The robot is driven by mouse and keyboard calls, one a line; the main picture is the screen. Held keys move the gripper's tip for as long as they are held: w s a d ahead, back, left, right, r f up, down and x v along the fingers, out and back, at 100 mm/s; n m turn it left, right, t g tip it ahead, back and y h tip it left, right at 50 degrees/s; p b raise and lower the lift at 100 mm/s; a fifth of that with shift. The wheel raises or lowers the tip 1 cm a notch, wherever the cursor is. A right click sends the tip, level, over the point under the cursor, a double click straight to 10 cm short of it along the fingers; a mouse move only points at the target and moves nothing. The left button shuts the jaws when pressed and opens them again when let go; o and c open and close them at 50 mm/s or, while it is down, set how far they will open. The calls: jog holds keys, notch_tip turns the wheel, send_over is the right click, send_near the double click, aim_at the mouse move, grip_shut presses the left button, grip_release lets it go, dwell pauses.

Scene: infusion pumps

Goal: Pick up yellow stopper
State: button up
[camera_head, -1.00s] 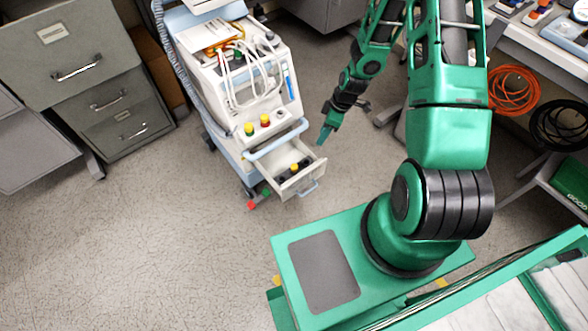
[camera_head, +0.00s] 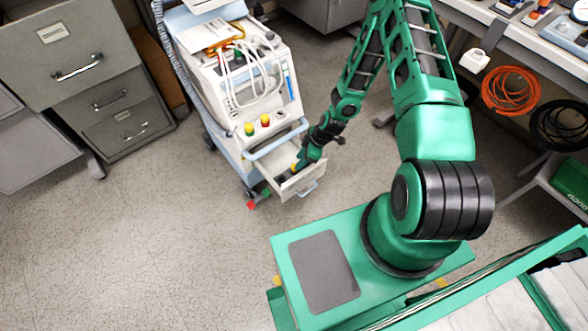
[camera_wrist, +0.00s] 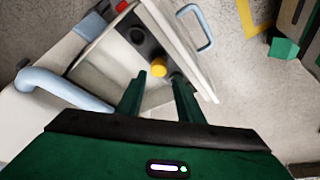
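A yellow stopper (camera_wrist: 159,68) sits in the open drawer (camera_wrist: 108,52) of the cart, beside dark round parts in the wrist view. In the head view a small yellow spot (camera_head: 293,168) shows in the drawer (camera_head: 299,187), partly covered by my gripper. My gripper (camera_wrist: 159,75) is open. Its two green fingers point into the drawer, and the stopper shows between and just past the fingertips. I cannot tell whether they touch it. In the head view my gripper (camera_head: 299,167) is at the drawer, coming from the upper right.
A blue handle bar (camera_wrist: 62,86) runs close on the left of my gripper. The drawer's pale front wall (camera_wrist: 180,42) is on the right. Open floor (camera_head: 150,240) lies left of my base.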

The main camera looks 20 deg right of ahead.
jog(key=shift+x, duration=2.55)
jog(key=shift+w+d, duration=0.1)
jog(key=shift+w, duration=0.05)
grip_shut()
